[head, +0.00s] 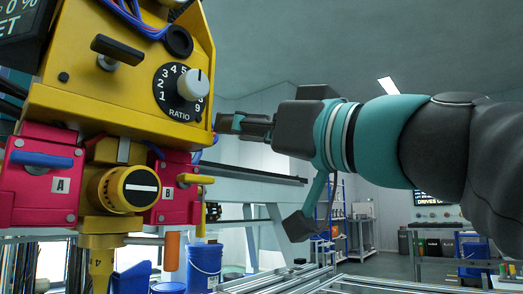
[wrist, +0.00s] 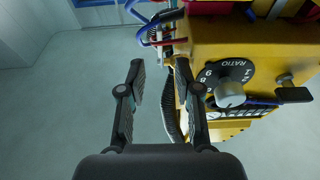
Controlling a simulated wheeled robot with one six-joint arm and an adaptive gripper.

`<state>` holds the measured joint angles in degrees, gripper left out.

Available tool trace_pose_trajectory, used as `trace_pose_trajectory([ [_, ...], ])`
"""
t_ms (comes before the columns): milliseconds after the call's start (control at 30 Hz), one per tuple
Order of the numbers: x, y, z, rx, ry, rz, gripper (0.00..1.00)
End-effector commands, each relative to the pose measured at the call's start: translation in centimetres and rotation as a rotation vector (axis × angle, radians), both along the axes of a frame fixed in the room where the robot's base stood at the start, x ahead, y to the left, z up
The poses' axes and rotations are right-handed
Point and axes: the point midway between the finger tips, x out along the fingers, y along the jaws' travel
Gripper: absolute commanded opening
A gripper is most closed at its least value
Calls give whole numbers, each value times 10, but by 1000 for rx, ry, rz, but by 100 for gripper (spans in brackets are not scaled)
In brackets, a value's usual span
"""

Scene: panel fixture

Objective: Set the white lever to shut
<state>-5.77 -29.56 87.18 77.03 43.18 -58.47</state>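My gripper (head: 226,124) is to the right of the panel unit, apart from the white-barred fitting. In the wrist view my gripper (wrist: 160,70) is open, with nothing between its fingers.
Red box A (head: 40,180) has a blue handle (head: 42,159). Red box B (head: 175,195) has a yellow handle (head: 192,179). Blue buckets (head: 204,265) stand below.

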Motion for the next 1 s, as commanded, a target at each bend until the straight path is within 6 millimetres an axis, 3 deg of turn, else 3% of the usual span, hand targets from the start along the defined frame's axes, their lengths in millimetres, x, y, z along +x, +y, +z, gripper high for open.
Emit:
trace_pose_trajectory([
  [400, -19, -24, -8, 1, 1, -3, 33],
  [1000, -25, -27, -10, 0, 0, 1, 33],
])
